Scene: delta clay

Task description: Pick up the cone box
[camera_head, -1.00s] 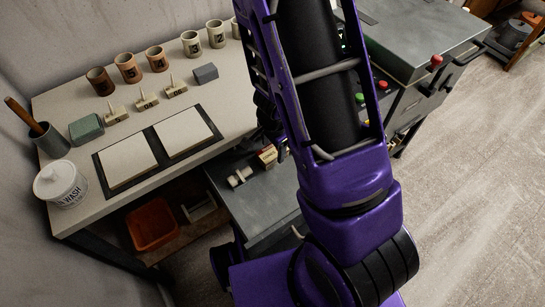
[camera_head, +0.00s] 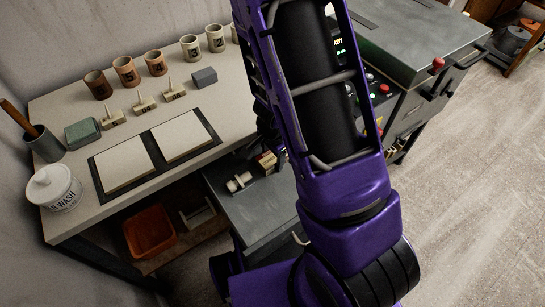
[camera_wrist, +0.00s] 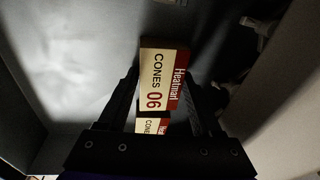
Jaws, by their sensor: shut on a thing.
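The cone box (camera_wrist: 158,82) is cream and red, with "Heatmart CONES 06" on it. In the wrist view it sits between the fingers of my gripper (camera_wrist: 164,92), which is shut on it. A smaller labelled face (camera_wrist: 150,126) reading "CONES" shows below it; I cannot tell whether it is the same box or another. In the head view, the box (camera_head: 266,161) shows small beside my arm, at the grey surface below the bench. My arm hides most of the gripper there, and I cannot tell whether the box is clear of the surface.
A pale spool-like object (camera_head: 238,182) lies on the grey surface (camera_head: 250,212), left of the box. The bench (camera_head: 222,105) with cups, stamps and tiles rises close behind. A grey machine (camera_head: 420,50) stands right. An orange bin (camera_head: 149,232) is under the bench. Floor at right is clear.

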